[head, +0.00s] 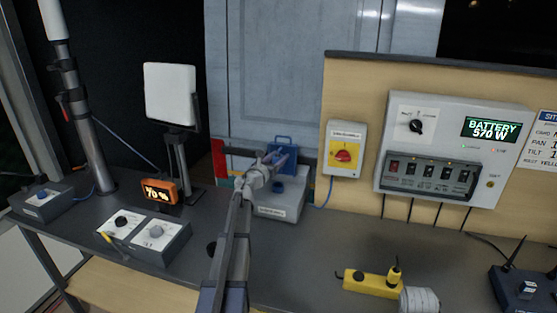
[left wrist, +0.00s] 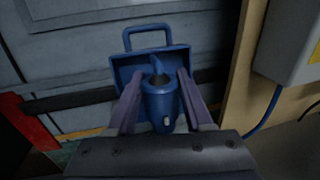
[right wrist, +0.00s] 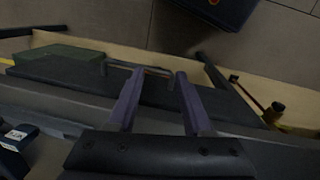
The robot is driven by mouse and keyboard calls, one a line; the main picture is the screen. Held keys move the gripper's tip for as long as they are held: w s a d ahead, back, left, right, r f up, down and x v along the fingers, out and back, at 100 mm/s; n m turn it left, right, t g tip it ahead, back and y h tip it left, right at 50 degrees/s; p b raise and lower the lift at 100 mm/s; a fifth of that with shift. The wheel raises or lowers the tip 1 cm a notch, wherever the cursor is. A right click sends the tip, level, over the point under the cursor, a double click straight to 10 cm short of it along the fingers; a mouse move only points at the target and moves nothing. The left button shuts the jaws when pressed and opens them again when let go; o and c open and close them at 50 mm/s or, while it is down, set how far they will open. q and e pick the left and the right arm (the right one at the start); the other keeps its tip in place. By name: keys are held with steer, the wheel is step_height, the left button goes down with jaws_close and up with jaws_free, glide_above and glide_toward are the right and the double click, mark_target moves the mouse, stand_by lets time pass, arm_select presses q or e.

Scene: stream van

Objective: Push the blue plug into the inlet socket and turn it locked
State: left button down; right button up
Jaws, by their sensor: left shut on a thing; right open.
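The blue plug (left wrist: 160,108) is a blue cylinder with a pale mark on its side. My left gripper (left wrist: 156,78) is shut on it, one finger on each side. The blue inlet socket (left wrist: 124,66), with a handle-like loop above, stands directly beyond the plug; its opening is hidden, so I cannot tell whether the plug is inside. In the head view the socket (head: 284,152) is at the back of the bench, with my left gripper (head: 277,158) in front, hiding most of the plug. My right gripper (right wrist: 158,74) is open and empty in the right wrist view.
A grey labelled box (head: 280,207) sits below the socket. A yellow box with a red switch (head: 343,152) and a battery panel (head: 450,148) are to the right. A yellow power strip (head: 368,284) lies front right. Control boxes (head: 160,240) stand left.

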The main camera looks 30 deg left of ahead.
arm_select(q)
steer(key=shift+f, duration=0.15)
stand_by(0.3)
steer(key=shift+f+b, duration=2.25)
steer(key=shift+b, duration=0.2)
steer(key=shift+f+b, duration=1.65)
steer(key=shift+f, duration=0.05)
steer(key=shift+r, duration=0.1)
steer(key=y, duration=0.1)
steer(key=n+y, duration=0.1)
steer(key=shift+d+n+y, duration=0.2)
steer(key=shift+n+y, duration=0.1)
steer(key=shift+a+n+g+y, duration=0.2)
steer(key=shift+n+g+y, duration=0.2)
steer(key=shift+n+y, duration=0.6)
steer(key=shift+y, duration=0.3)
